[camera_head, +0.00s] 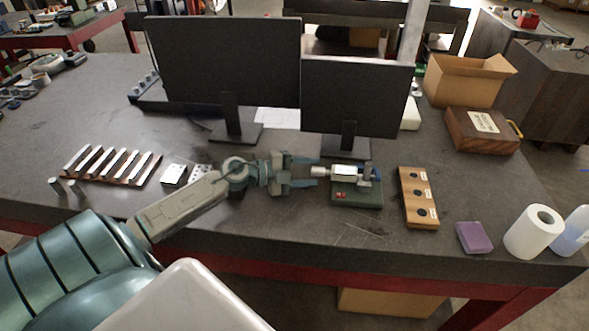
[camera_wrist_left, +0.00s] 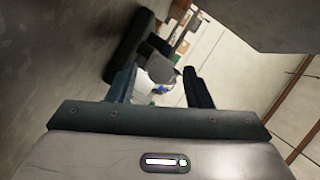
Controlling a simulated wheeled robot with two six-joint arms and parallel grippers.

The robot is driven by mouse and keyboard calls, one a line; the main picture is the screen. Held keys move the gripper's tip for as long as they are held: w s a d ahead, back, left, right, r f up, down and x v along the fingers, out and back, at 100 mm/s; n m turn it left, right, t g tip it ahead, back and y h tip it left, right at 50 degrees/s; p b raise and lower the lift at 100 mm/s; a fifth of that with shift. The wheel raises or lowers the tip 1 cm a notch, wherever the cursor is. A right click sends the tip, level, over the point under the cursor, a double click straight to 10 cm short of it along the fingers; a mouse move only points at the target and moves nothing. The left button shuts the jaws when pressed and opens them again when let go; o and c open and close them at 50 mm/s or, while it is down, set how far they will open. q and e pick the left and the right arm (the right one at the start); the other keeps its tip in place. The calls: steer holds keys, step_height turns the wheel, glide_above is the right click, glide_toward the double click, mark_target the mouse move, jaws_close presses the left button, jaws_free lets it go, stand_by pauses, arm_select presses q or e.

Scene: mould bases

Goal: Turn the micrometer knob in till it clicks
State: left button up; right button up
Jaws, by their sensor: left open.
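The micrometer (camera_head: 347,171) lies on a dark green base (camera_head: 357,194) on the bench, with its silver knob (camera_head: 319,171) pointing left. My left gripper (camera_head: 314,176) comes in from the left and is open, its two fingers pointing right at the knob's end. In the head view the fingertips sit to either side of the knob; I cannot tell whether they touch it. In the left wrist view, my left gripper (camera_wrist_left: 157,85) shows spread fingers, with the small white and blue micrometer (camera_wrist_left: 158,73) seen between them. My right gripper is not in view.
Two black monitors (camera_head: 225,62) (camera_head: 357,97) stand behind the micrometer. A wooden block with dark holes (camera_head: 418,198) lies right of the base. A purple block (camera_head: 474,237) and a paper roll (camera_head: 534,231) are farther right. A rack of metal bars (camera_head: 112,166) lies left. The bench front is clear.

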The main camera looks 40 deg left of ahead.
arm_select(q)
steer(key=shift+b+v, duration=0.55)
steer(key=shift+v, duration=2)
